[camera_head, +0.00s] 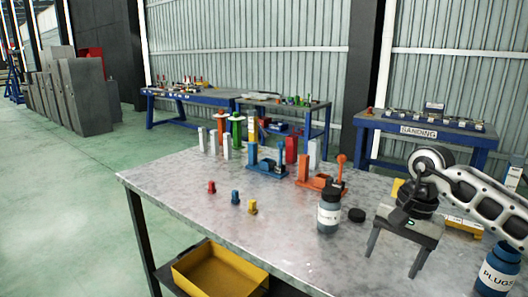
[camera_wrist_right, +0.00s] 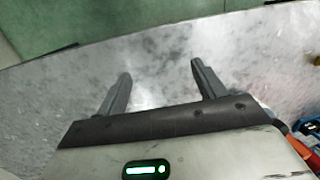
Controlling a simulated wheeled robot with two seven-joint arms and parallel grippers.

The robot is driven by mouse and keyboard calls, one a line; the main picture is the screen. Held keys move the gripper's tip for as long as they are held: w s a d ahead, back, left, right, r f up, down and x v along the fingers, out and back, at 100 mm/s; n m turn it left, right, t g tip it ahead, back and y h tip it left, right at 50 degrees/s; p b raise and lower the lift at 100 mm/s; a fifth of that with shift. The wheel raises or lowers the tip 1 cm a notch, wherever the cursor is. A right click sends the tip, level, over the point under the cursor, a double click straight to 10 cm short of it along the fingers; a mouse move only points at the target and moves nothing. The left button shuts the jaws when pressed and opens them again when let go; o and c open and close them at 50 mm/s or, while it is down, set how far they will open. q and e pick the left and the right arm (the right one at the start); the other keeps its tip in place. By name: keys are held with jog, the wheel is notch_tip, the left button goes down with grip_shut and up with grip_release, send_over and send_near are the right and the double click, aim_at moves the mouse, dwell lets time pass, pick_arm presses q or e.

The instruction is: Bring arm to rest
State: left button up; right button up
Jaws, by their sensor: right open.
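My right gripper (camera_head: 393,264) comes in from the right side of the head view and hangs over the right part of the grey metal table (camera_head: 165,178). Its two fingers are spread apart and point downward, with nothing between them. My left gripper and arm are in neither view.
A labelled bottle (camera_head: 329,212) and a black cap (camera_head: 356,215) stand left of my right gripper. A PLUGS bottle (camera_head: 497,270) stands below my right arm. Small red, blue and yellow plugs (camera_head: 235,197) and several coloured fixtures stand on the table. A yellow bin (camera_head: 215,270) sits below.

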jog(key=s+a+f+m+g+y, duration=0.1)
jog(key=s+a+f+m+y, duration=0.2)
jog(key=a, duration=0.5)
jog(key=s+a+f+y, duration=0.1)
jog(key=a+f+y, duration=0.1)
jog(key=a+y, duration=0.35)
jog(key=s+a+r+m+t+y, duration=0.2)
jog(key=a+m+y, duration=0.2)
jog(key=a+m, duration=0.25)
jog(key=s+a+r+m+t+y, duration=0.1)
jog(key=s+a+r+m+y, duration=0.15)
jog(key=a+m+y, duration=0.35)
jog(key=s+d+f+n+t+h, duration=0.2)
jog(key=d+f+n+t+h, duration=0.5)
jog(key=n, duration=0.9)
jog(key=s+d+f+n+t+h, duration=0.1)
jog(key=d+f+n+t+h, duration=0.65)
jog(key=n, duration=0.95)
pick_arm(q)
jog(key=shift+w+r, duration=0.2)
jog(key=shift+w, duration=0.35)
pick_arm(e)
jog(key=s+d+f+m+g+h, duration=0.1)
jog(key=s+f+m+g+h, duration=0.1)
jog(key=s+f+m+g, duration=0.4)
jog(key=s+f+m, duration=0.2)
jog(key=s+f, duration=0.1)
jog(key=shift+d+f+h, duration=0.2)
jog(key=shift+h, duration=0.2)
